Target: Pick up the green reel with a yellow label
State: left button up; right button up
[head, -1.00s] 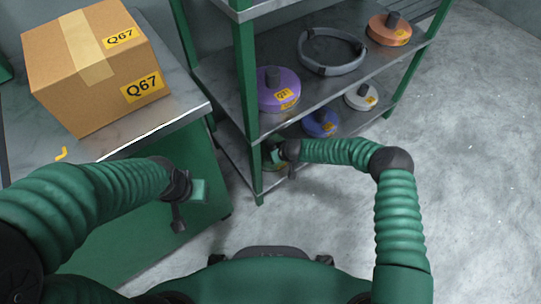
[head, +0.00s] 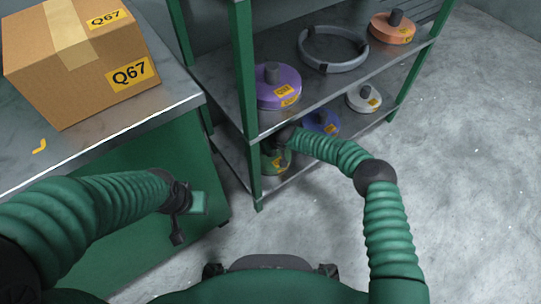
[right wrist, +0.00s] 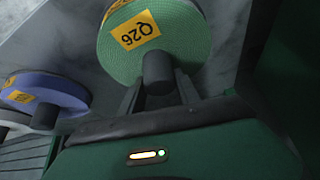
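The two fingers stand on either side of the hub, apparently with small gaps. In the head view the reel (head: 284,160) sits on the lower shelf behind the front post, partly hidden by the post and my right wrist. My right gripper's fingers are hidden there. My left gripper (head: 182,222) hangs in front of the green cabinet, away from any reel; its finger opening is unclear.
The lower shelf also holds a blue reel (head: 322,121) and a white reel (head: 364,98). Above are a purple reel (head: 278,88), a grey ring (head: 333,67) and an orange reel (head: 393,28). A Q67 carton (head: 75,65) stands on the left counter. A green post (head: 244,80) is close to my right arm.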

grip_shut()
dwell(0.4)
